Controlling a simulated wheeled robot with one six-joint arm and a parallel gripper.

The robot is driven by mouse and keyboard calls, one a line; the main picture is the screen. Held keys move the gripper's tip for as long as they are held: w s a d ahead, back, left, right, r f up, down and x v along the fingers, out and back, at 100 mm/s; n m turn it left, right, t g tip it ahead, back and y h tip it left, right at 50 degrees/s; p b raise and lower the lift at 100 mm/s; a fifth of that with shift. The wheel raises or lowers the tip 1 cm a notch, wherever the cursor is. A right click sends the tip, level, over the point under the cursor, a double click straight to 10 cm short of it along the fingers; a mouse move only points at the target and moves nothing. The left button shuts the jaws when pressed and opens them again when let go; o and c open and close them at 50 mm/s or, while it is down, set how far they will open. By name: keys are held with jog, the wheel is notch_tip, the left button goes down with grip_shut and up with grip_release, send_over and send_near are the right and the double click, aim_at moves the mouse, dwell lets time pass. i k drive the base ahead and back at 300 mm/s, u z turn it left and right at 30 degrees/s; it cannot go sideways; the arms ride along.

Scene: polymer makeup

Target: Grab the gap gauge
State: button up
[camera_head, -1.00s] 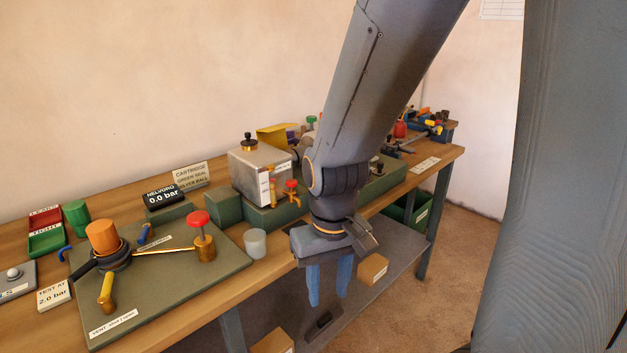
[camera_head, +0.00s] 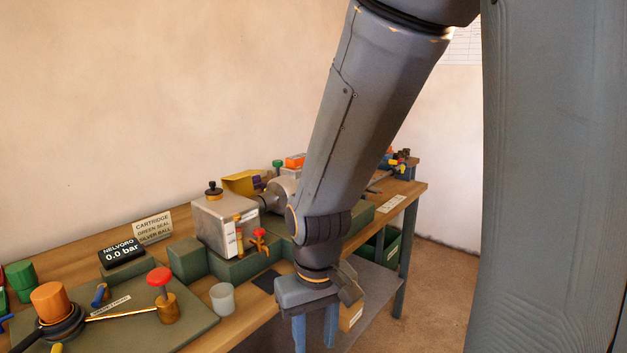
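I cannot pick out the gap gauge for certain in this view. My gripper (camera_head: 315,333) points down in front of the bench's front edge. Its two blue fingers are apart with nothing seen between them, and their tips are near the bottom of the picture. My arm covers part of the bench behind it. At the bench's far end lies a small cluster of coloured tools (camera_head: 400,163), too small to tell apart.
The wooden bench (camera_head: 252,322) runs from lower left to the far right. A metal box (camera_head: 222,222) stands behind. Floor (camera_head: 440,290) is clear at right.

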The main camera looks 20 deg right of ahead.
aim_at(297, 162)
jog(key=z, duration=0.3)
jog(key=k, duration=1.05)
jog(key=z, duration=0.9)
jog(key=i, duration=1.5)
jog(key=u, duration=0.85)
jog(key=i, duration=0.65)
jog(key=u, duration=0.6)
